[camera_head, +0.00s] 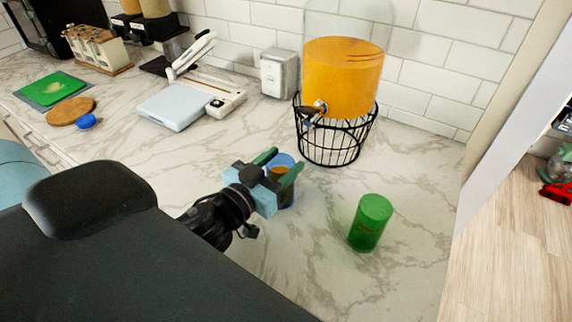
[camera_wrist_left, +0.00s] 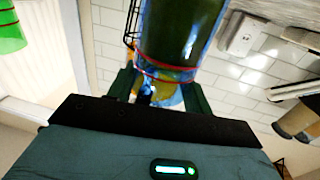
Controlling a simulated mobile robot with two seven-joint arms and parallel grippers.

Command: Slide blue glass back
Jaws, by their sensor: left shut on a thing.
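The blue glass (camera_head: 286,191) stands on the marble counter in the middle of the head view, with something orange-brown showing inside or through it. My left gripper (camera_head: 278,168) is shut on the blue glass, one green finger on each side. In the left wrist view the glass (camera_wrist_left: 180,35) stands between the fingers, with red lines around it and a blue rim. My left gripper also shows there (camera_wrist_left: 162,92). The right gripper is not in view.
A green cup (camera_head: 370,223) stands to the right on the counter. A drink dispenser (camera_head: 341,80) with orange liquid sits on a black wire stand (camera_head: 330,142) behind the glass. A white scale-like device (camera_head: 178,105) is back left. Counter between glass and stand is clear.

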